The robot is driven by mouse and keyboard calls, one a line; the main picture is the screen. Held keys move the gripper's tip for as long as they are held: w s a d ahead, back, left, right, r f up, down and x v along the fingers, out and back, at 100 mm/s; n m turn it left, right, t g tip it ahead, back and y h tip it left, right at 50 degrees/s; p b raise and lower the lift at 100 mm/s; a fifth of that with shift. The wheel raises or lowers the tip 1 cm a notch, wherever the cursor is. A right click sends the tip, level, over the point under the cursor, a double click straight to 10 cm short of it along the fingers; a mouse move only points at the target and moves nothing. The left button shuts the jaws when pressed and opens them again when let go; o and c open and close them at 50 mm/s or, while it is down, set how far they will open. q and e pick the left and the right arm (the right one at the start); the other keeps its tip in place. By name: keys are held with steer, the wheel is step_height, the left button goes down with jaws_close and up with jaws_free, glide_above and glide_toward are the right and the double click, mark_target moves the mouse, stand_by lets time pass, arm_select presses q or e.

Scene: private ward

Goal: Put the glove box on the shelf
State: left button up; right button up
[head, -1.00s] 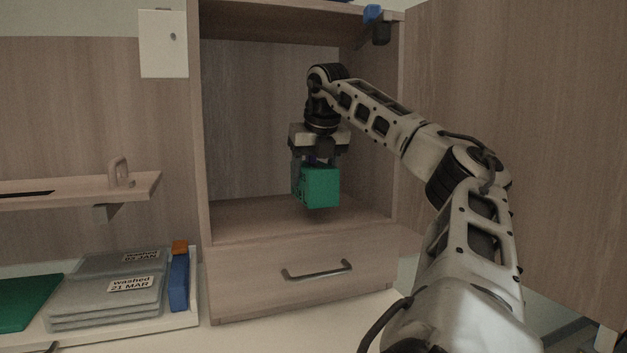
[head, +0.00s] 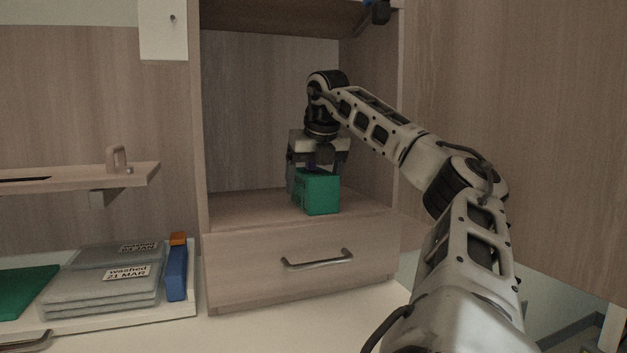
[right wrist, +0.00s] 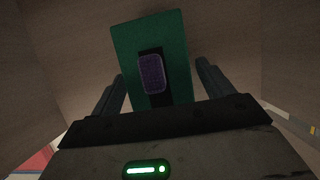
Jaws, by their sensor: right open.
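The green glove box (head: 322,194) stands upright on the shelf (head: 240,207), the floor of the open wooden cabinet compartment, near its front edge. My right gripper (head: 317,166) is directly above the box, pointing down. In the right wrist view the box (right wrist: 180,45) shows its top, with a dark slot and a purple patch (right wrist: 152,74). The fingers of my right gripper (right wrist: 163,82) stand apart on either side of the box, with gaps visible. My left gripper is in neither view.
A closed drawer with a metal handle (head: 318,260) is below the compartment. Cabinet side walls and a board above enclose the arm. At left are a small wall shelf (head: 80,175), stacked grey packs labelled washed (head: 105,285), a blue item (head: 176,273) and a green item (head: 25,290).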

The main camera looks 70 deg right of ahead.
mark_target(315, 171)
steer(key=p+v, duration=0.1)
steer(key=v, duration=0.7)
steer(key=shift+p, duration=0.4)
steer(key=shift+f, duration=0.15)
